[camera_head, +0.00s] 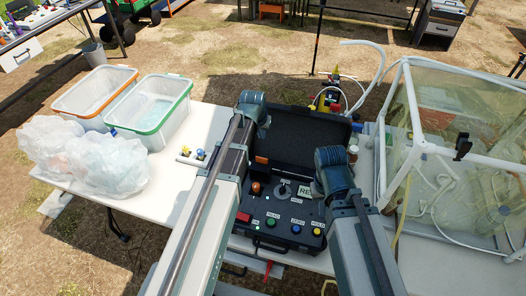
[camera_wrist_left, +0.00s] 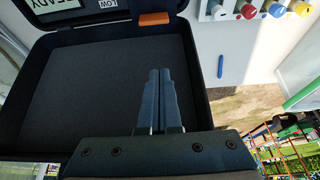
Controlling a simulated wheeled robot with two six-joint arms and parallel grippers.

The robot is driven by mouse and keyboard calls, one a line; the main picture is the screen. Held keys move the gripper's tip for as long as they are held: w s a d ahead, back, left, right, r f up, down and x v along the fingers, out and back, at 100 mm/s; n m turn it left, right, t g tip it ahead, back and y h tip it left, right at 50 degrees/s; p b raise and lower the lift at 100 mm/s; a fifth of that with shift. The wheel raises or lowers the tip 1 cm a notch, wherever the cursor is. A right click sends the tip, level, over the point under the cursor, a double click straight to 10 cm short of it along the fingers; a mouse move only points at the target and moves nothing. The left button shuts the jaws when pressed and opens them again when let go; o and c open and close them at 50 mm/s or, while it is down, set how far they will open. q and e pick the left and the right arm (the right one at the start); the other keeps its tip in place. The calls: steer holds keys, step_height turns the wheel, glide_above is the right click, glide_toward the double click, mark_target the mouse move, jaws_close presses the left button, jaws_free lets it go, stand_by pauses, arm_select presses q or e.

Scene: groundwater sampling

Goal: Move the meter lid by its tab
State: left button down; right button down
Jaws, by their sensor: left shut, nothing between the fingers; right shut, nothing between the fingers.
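The meter case is open. Its dark lid (camera_head: 306,133) stands up behind the control panel (camera_head: 280,218), and the left wrist view shows the lid's plain dark inside (camera_wrist_left: 100,85). An orange tab (camera_head: 262,160) is at the seam between lid and panel; it also shows at the lid's rim in the left wrist view (camera_wrist_left: 154,19). My left gripper (camera_wrist_left: 160,72) is shut and empty in front of the lid's inside, apart from the tab. My right gripper (camera_head: 318,186) is by the panel's upper right, shut, its fingers mostly hidden by my arm.
Further left are a green-rimmed bin (camera_head: 150,108), an orange-rimmed bin (camera_head: 95,92) and clear bags (camera_head: 75,155). A clear framed tank (camera_head: 450,150) is on the right. Bare white table lies left of the case.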

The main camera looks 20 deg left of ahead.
mark_target(261, 170)
arm_select(q)
step_height(261, 170, down, 9)
steer(key=b, duration=0.9)
steer(key=shift+s+f, duration=0.15)
steer(key=shift+f, duration=0.05)
